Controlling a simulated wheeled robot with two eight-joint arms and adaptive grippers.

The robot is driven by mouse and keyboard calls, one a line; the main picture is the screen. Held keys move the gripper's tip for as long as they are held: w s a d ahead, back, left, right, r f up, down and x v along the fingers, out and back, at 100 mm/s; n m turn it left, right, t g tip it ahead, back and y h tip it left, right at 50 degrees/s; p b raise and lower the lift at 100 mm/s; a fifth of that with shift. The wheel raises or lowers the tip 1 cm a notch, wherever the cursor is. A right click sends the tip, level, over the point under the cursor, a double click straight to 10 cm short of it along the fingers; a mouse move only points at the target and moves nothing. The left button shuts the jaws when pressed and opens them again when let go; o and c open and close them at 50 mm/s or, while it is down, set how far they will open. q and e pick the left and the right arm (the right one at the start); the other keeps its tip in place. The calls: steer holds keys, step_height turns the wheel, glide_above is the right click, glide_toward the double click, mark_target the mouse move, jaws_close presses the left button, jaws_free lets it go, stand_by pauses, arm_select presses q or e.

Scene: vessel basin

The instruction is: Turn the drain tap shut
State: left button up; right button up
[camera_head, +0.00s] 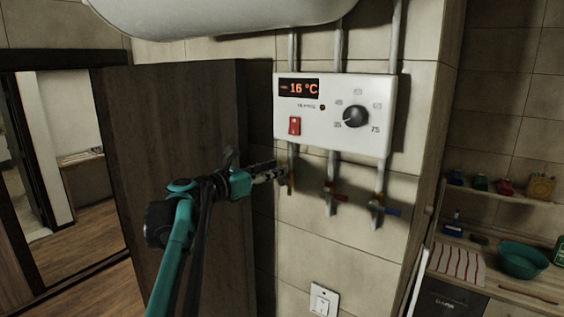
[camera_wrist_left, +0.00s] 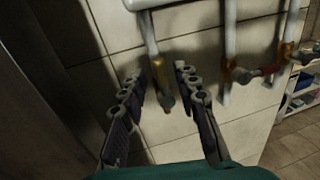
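The leftmost of three pipes under the white control box ends in a brass-coloured tap (camera_head: 291,181), which I take to be the drain tap. In the left wrist view this tap (camera_wrist_left: 159,76) hangs with a dark lower end pointing down. My left gripper (camera_head: 277,173) reaches in from the left at the tap's height. In the left wrist view my left gripper (camera_wrist_left: 158,76) is open, one finger on each side of the tap. I cannot tell whether either finger touches it. My right gripper is in neither view.
A red-handled tap (camera_head: 334,196) and a blue-handled tap (camera_head: 384,208) hang close to the right. The control box (camera_head: 335,138) is just above, under a white tank (camera_head: 220,14). A dark cabinet panel (camera_head: 190,110) stands at left. Below is bare tiled wall with a switch (camera_head: 323,300).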

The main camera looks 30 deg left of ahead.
mark_target(282, 178)
arm_select(q)
steer(key=x, duration=0.3)
steer(key=shift+w, duration=0.3)
steer(key=shift+d, duration=0.1)
jaws_close()
